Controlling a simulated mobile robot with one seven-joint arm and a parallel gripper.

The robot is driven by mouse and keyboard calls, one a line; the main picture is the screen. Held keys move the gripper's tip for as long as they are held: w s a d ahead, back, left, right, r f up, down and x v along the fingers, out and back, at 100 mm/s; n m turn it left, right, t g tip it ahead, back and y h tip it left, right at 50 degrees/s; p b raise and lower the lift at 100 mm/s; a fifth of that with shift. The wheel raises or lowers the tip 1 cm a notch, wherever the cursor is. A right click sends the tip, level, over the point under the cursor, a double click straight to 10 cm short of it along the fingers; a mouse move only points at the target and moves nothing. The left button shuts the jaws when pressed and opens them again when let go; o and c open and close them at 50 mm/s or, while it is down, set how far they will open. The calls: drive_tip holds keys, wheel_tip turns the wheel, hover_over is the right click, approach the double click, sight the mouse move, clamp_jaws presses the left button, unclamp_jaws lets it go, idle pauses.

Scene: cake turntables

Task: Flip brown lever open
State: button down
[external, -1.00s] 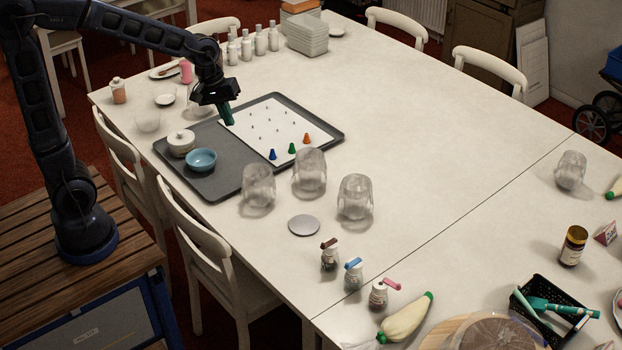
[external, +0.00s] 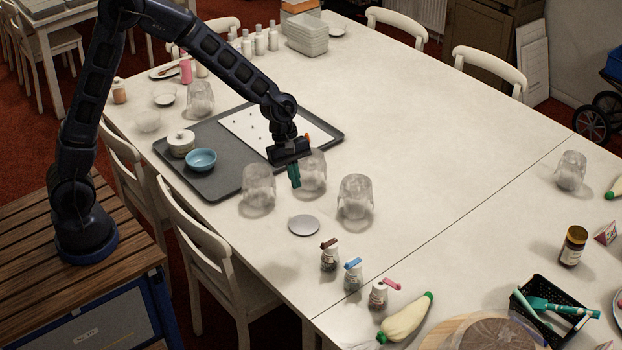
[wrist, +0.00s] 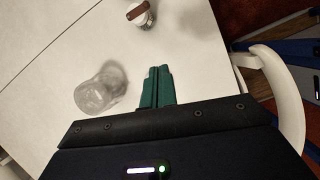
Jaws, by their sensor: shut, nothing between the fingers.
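The jar with the brown lever (external: 328,244) stands upright on the white table near its front edge, leftmost of three lever-topped jars. The brown lever (wrist: 138,10) shows at the top of the wrist view, lying across the jar's top. My gripper (external: 294,176) points down above the table by the upturned glasses, behind and left of the brown-lever jar and apart from it. Its green fingers (wrist: 157,86) are together and empty in the wrist view. The jars with the blue lever (external: 353,264) and the pink lever (external: 390,284) stand to the right.
Clear glasses stand near my gripper, one left (external: 258,188) and one right (external: 355,197). A grey disc (external: 304,225) lies between them and the brown-lever jar. A grey tray (external: 213,188) with a blue bowl (external: 201,159) is to the left. A chair (external: 205,240) stands along the front edge.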

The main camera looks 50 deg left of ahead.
sight(329, 242)
drive_tip(key=shift+n, duration=0.6)
drive_tip(key=d+f, duration=0.2)
drive_tip(key=f, duration=0.1)
drive_tip(key=shift+w+d+f, duration=0.15)
drive_tip(key=shift+w+d, duration=0.15)
drive_tip(key=shift+d, duration=0.1)
drive_tip(key=shift+f, duration=0.1)
drive_tip(key=s+d+f, duration=0.1)
drive_tip(key=d+f, duration=0.6)
drive_tip(key=f, duration=0.2)
drive_tip(key=shift+d, duration=0.3)
drive_tip(key=shift+s, duration=0.15)
drive_tip(key=shift+d+n, duration=0.1)
drive_tip(key=shift+n, duration=0.5)
